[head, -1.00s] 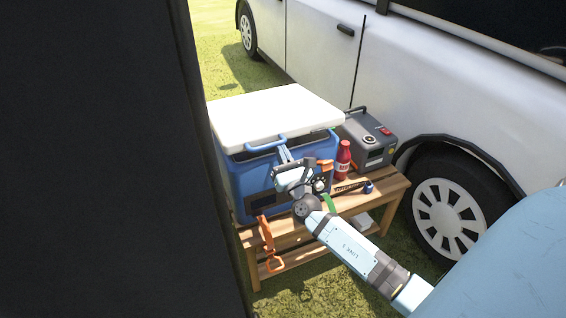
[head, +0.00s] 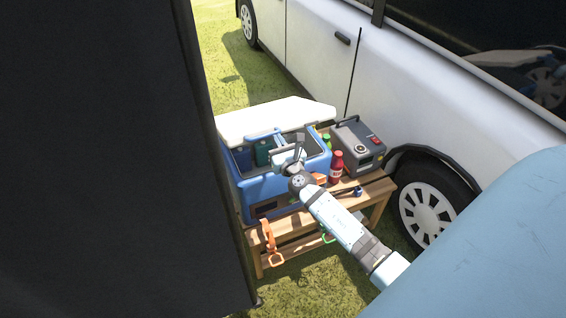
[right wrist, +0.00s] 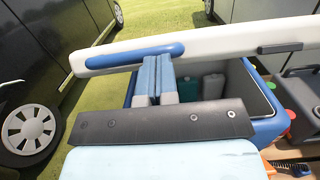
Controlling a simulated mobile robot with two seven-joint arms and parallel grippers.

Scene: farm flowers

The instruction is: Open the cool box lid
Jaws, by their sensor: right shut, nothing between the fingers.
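The blue cool box (head: 262,190) stands on a wooden bench, and its dark inside shows. Its white lid (head: 275,117) is raised at the front and lies toward the back of the box. In the right wrist view the lid (right wrist: 225,40) runs across the top, with a blue handle (right wrist: 135,55) on its near edge. My right gripper (head: 296,148) is over the box's front opening. In the right wrist view its fingers (right wrist: 158,75) are shut and empty, with the tips close under the lid edge by the handle; contact is unclear. My left gripper is out of view.
On the wooden bench (head: 375,190), a red bottle (head: 336,167) and a grey power unit (head: 358,145) stand right of the box. An orange strap (head: 270,243) hangs at the front. A white van (head: 420,90) is behind; a dark panel (head: 100,160) blocks the left.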

